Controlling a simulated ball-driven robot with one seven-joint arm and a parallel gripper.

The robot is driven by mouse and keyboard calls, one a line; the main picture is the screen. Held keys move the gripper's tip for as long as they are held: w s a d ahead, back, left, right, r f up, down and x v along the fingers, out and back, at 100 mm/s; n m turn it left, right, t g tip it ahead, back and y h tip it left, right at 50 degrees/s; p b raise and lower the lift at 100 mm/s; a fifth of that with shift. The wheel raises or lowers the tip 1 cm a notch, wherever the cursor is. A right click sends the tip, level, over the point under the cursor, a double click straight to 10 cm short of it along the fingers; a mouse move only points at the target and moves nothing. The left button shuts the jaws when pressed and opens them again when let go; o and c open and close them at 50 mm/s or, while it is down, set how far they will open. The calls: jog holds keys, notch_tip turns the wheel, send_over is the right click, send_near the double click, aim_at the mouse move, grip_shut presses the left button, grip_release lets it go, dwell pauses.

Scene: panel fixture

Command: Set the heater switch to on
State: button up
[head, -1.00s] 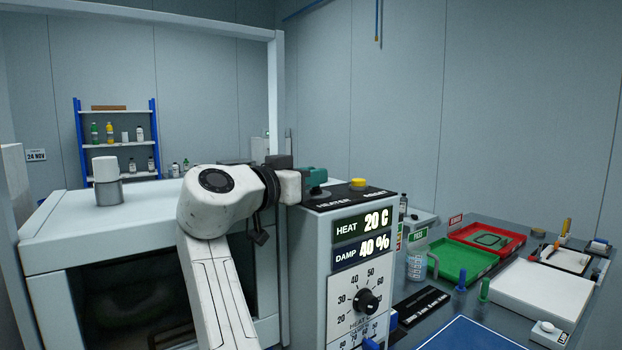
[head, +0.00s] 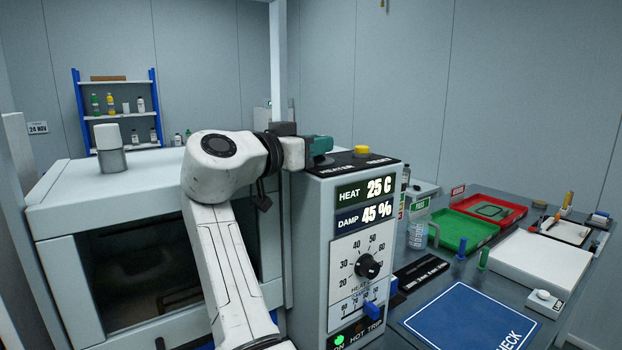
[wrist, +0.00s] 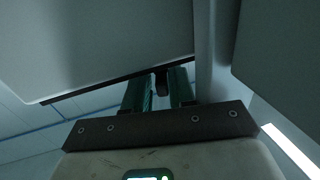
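The control box (head: 310,235) stands in the middle of the head view, with a black "HEATER" label (head: 338,168) along its top. My gripper (head: 320,152), with green fingers, is at the top left of this box, by the label. The heater switch is hidden by the gripper in the head view. In the wrist view, the two green fingers (wrist: 160,92) stand apart with a small dark piece (wrist: 161,83) between their tips. I cannot tell whether they grip it. The display (head: 364,201) reads HEAT 25 C and DAMP 45 %.
A yellow button (head: 361,150) sits right of the gripper on the box top. A black dial (head: 368,266) and a blue slider (head: 371,310) are on its front. A pale chamber (head: 90,200) stands left. Trays and a blue mat (head: 460,318) lie right.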

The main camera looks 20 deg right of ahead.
jog(key=shift+a+r+n+t, duration=0.2)
jog(key=shift+n+t, duration=0.1)
jog(key=shift+t, duration=0.1)
